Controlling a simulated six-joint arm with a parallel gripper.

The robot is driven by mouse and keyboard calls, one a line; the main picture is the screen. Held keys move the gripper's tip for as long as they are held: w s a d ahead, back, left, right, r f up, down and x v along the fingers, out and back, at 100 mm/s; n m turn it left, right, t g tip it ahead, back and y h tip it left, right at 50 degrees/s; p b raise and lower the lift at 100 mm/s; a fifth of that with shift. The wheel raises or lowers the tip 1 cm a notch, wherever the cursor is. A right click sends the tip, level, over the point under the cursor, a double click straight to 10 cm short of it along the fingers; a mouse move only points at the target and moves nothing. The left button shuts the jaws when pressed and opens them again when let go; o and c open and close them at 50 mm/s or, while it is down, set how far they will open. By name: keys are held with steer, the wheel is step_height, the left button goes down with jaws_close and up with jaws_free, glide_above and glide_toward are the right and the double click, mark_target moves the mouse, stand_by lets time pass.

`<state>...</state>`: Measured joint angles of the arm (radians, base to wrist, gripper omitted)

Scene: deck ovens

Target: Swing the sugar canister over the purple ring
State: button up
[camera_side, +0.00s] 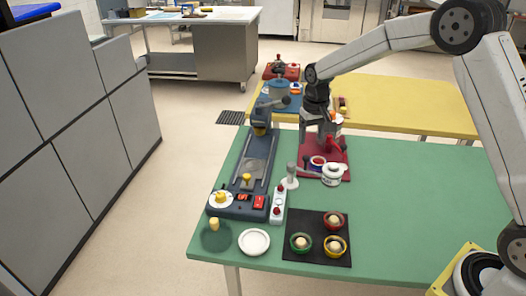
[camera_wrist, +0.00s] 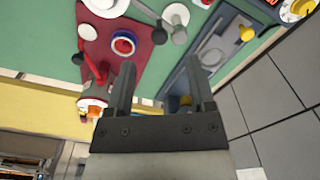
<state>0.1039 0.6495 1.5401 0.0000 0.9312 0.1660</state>
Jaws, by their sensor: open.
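A white canister (camera_side: 332,175) with a dark label, likely the sugar canister, stands at the front right of a red board (camera_side: 341,161). In the wrist view its white top (camera_wrist: 105,5) is cut by the upper edge. A blue-purple ring (camera_side: 317,160) with a white inner edge and red centre lies just left of the canister. The ring also shows in the wrist view (camera_wrist: 123,43). My gripper (camera_side: 324,138) is open and empty above the back of the red board. In the wrist view the ring lies ahead of the left finger, with a gap.
A grey handle (camera_side: 304,163) reaches toward the board beside a pale post (camera_side: 290,182). A red lever (camera_side: 332,145) is close by my gripper. A dark rail unit (camera_side: 256,170) stands left. A black mat (camera_side: 317,258) with several bowls lies in front. The green table's right side is clear.

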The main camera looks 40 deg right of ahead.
mark_target(306, 156)
steer(key=shift+w+d+f, duration=0.1)
steer(key=shift+w+d, duration=0.1)
steer(key=shift+w, duration=0.25)
steer(key=shift+w+d+f, duration=0.1)
steer(key=shift+w+d, duration=0.1)
steer(key=shift+w, duration=0.2)
steer(key=shift+f, duration=3.85)
steer(key=shift+c, duration=0.3)
jaws_close()
